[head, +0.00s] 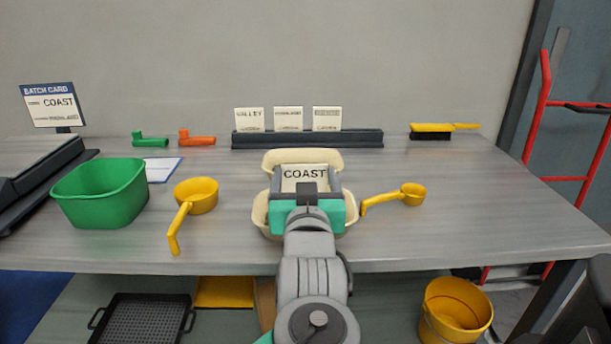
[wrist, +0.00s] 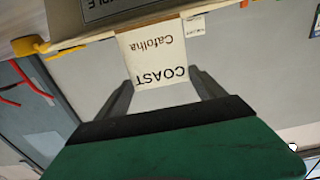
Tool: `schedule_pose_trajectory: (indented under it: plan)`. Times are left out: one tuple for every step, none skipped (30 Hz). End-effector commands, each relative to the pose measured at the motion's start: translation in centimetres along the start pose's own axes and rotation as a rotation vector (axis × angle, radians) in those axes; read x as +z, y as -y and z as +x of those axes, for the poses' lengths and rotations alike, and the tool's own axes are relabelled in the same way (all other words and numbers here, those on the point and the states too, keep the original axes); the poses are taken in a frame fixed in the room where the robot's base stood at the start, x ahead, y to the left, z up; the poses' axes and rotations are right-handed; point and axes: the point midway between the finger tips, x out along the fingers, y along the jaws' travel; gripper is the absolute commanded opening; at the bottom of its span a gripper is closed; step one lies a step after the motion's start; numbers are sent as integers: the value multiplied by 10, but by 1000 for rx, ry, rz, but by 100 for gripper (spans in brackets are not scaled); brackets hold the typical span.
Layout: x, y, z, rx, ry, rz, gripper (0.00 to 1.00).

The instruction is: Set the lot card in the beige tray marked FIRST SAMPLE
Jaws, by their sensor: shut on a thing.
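The lot card (head: 304,172) is a cream card printed COAST. It stands between the fingers of my gripper (head: 305,182), which is shut on it above the middle of the bench. In the wrist view the card (wrist: 157,50) appears upside down, with a second word below COAST. One beige tray (head: 299,155) shows behind the card and another beige tray (head: 259,210) shows beneath my gripper, largely hidden by it. In the wrist view a box-like tray with a grey label ending in "PLE" (wrist: 103,9) lies just beyond the card; the rest of the label is cut off.
A dark rack (head: 308,139) with cream cards stands behind. Yellow scoops lie left (head: 203,197) and right (head: 411,195) of the beige trays. A green tub (head: 100,195) and a COAST batch-card sign (head: 54,106) are at left. A brush (head: 432,132) lies back right.

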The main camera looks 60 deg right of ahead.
Motion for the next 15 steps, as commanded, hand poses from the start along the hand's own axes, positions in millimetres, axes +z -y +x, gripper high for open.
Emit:
schedule_pose_trajectory:
  plan:
    - [0,0,0,0,0,0,81]
    - [0,0,0,0,0,0,84]
    - [0,0,0,0,0,0,87]
    - [0,0,0,0,0,0,90]
    - [0,0,0,0,0,0,92]
    - [0,0,0,0,0,0,95]
    - [0,0,0,0,0,0,98]
    - [0,0,0,0,0,0,100]
    - [0,0,0,0,0,0,100]
    - [0,0,0,0,0,0,100]
    - [0,0,0,0,0,0,100]
    - [0,0,0,0,0,0,100]
    - [0,0,0,0,0,0,100]
    - [0,0,0,0,0,0,100]
    - [0,0,0,0,0,0,100]
